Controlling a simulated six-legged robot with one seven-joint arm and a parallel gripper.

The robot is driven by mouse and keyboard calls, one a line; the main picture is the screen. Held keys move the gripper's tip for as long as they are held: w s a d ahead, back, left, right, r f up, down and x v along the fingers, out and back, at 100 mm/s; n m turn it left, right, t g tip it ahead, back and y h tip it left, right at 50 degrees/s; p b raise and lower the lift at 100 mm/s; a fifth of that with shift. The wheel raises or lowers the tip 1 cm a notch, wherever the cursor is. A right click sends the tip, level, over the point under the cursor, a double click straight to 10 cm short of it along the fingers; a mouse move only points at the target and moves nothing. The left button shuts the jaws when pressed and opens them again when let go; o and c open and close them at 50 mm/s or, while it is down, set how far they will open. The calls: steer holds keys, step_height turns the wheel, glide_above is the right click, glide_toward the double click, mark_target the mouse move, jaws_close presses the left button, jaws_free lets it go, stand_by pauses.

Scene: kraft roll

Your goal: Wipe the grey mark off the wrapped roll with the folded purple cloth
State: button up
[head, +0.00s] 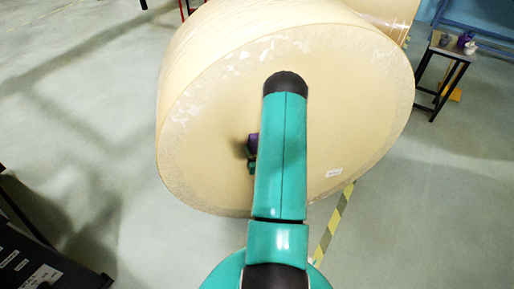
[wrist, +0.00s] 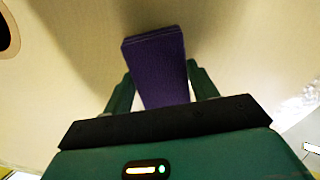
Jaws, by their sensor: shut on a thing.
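The wrapped roll (head: 350,110) is a large tan cylinder whose flat end face fills the middle of the head view. Its face also fills the wrist view (wrist: 245,45). My gripper (wrist: 160,82) is shut on the folded purple cloth (wrist: 156,60), which sticks out between the fingers toward the face. A bit of the cloth (head: 253,141) shows beside my arm in the head view. Whether it touches the face I cannot tell. A dark patch lies next to the cloth; I cannot tell shadow from grey mark. My arm hides part of the face.
A small table (head: 455,52) with small purple and white items stands at the back right. A dark box (head: 40,265) is at the lower left. Yellow-black floor tape (head: 335,222) runs below the roll. Open floor (head: 80,110) lies to the left.

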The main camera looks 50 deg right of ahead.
steer(key=shift+v, duration=2.4)
steer(key=shift+s+a+f, duration=0.1)
steer(key=shift+f, duration=0.05)
steer(key=v, duration=0.2)
steer(key=shift+s+a, duration=0.25)
steer(key=shift+s, duration=0.05)
steer(key=shift+w, duration=0.1)
